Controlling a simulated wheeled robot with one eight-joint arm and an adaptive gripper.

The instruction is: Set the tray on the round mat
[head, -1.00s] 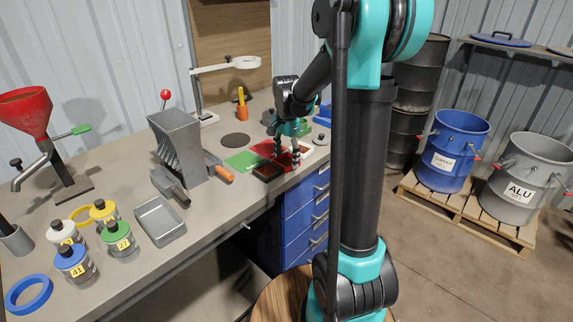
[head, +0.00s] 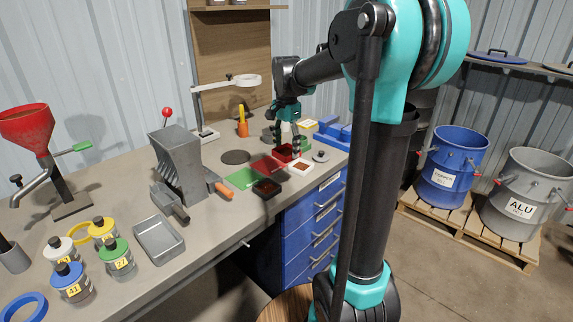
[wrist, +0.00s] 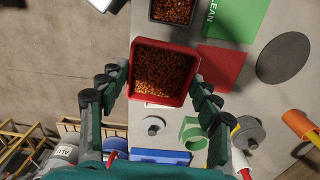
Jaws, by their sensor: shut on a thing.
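My gripper (head: 291,148) is shut on a red tray (head: 282,155) of copper-coloured granules. In the wrist view the red tray (wrist: 187,68) sits between the two fingers of my gripper (wrist: 158,84), one at each side. It looks level and seems to be above the bench, though the exact height is hard to tell. The round mat (head: 235,157) is a flat dark grey disc on the bench, left of the held tray. In the wrist view the round mat (wrist: 284,58) lies to the right, bare and fully visible.
A green sheet (head: 243,178) and a red sheet (wrist: 222,62) lie near the mat. A dark tray (head: 266,188) and a white tray (head: 301,167) stand near the front edge. A grey machine (head: 178,165) stands left.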

